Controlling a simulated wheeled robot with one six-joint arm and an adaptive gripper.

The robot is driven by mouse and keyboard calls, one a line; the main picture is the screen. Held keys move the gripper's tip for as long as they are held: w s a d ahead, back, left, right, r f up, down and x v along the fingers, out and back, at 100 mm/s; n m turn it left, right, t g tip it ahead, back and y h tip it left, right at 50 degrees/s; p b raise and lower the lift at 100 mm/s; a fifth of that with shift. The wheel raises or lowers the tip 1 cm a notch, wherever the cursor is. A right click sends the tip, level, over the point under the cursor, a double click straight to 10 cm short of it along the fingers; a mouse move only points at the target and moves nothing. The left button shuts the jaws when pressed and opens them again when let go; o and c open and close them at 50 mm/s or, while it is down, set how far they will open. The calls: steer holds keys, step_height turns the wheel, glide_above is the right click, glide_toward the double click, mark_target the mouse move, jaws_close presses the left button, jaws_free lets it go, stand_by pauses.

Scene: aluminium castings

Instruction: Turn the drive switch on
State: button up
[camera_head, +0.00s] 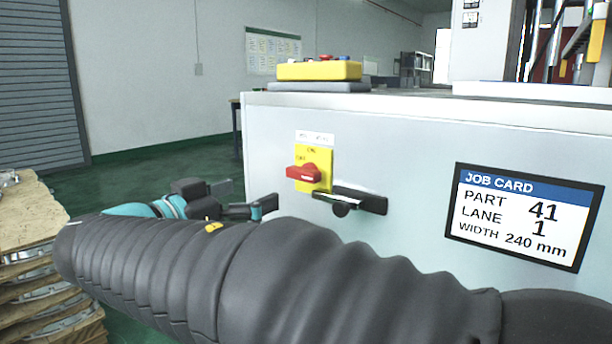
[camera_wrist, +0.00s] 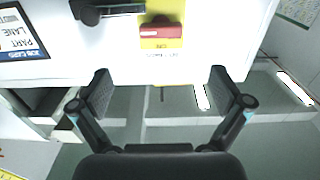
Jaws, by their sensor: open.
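The drive switch is a red handle (camera_head: 303,173) on a yellow plate (camera_head: 318,155), on the white cabinet's front. The handle lies roughly level, pointing left in the head view; ON and OFF lettering shows on the plate. The wrist view is upside down and shows the red handle (camera_wrist: 161,31) at top centre. My gripper (camera_head: 243,197) is left of the switch and apart from it. In the wrist view my gripper (camera_wrist: 160,77) is open and empty, its fingers widely spread below the switch in that picture.
A black latch handle (camera_head: 352,200) sits just below the switch. A job card (camera_head: 525,215) is on the cabinet face at right. A yellow control box (camera_head: 319,71) stands on top. A wooden stack with castings (camera_head: 30,215) is at left. Green floor is open behind.

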mark_target(299, 176)
steer(key=p+x, duration=0.1)
steer(key=x, duration=1.2)
steer(key=shift+w+d, duration=0.2)
steer(key=shift+w, duration=0.05)
